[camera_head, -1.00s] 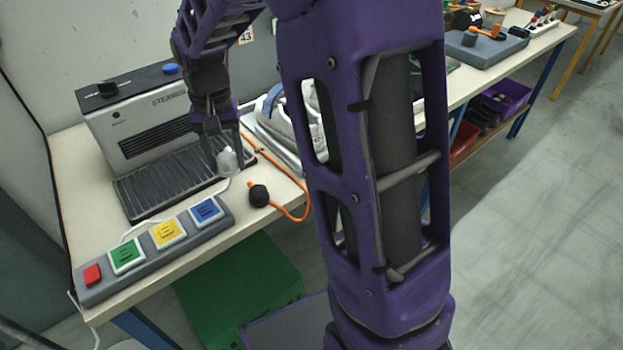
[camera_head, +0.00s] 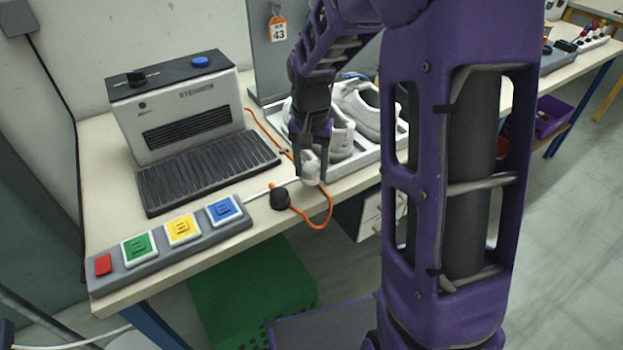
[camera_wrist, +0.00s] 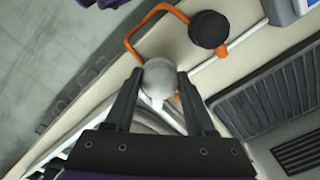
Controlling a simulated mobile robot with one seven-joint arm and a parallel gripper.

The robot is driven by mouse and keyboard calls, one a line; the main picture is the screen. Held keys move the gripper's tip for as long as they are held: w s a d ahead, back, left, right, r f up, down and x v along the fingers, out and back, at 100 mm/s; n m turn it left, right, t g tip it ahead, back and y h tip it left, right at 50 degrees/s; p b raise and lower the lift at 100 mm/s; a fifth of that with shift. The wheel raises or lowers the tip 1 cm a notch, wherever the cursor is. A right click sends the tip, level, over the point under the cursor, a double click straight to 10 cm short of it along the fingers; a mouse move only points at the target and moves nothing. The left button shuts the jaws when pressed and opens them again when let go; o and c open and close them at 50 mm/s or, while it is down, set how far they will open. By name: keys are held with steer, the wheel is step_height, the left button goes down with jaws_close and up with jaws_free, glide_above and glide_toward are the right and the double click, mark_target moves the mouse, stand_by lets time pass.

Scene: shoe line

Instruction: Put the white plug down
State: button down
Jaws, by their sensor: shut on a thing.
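The white plug (camera_head: 309,172) is between the fingers of my gripper (camera_head: 312,180), near the front corner of the shoe tray. It also shows in the wrist view (camera_wrist: 158,76), where both fingers of my gripper (camera_wrist: 160,82) close on its sides. A white cable runs from the plug side towards the grey power strip (camera_head: 150,267). The strip has a red switch and green, yellow and blue sockets. The plug is low over the table (camera_head: 108,190); I cannot tell if it touches it.
A black plug (camera_head: 280,197) on an orange cord (camera_head: 327,215) lies close to the left of my gripper. The steamer (camera_head: 180,115) with its ribbed dark plate stands at the left. White shoes (camera_head: 355,105) sit in a tray (camera_head: 350,166) behind. Table between strip and steamer is narrow.

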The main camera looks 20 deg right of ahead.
mark_target(311, 179)
steer(key=shift+f, duration=1.55)
steer(key=shift+f+b, duration=0.1)
steer(key=shift+b, duration=0.2)
steer(key=shift+f, duration=0.15)
steer(key=shift+c, duration=1.2)
jaws_free()
step_height(311, 179, up, 13)
steer(key=shift+f+p, duration=0.2)
steer(key=shift+p, duration=0.95)
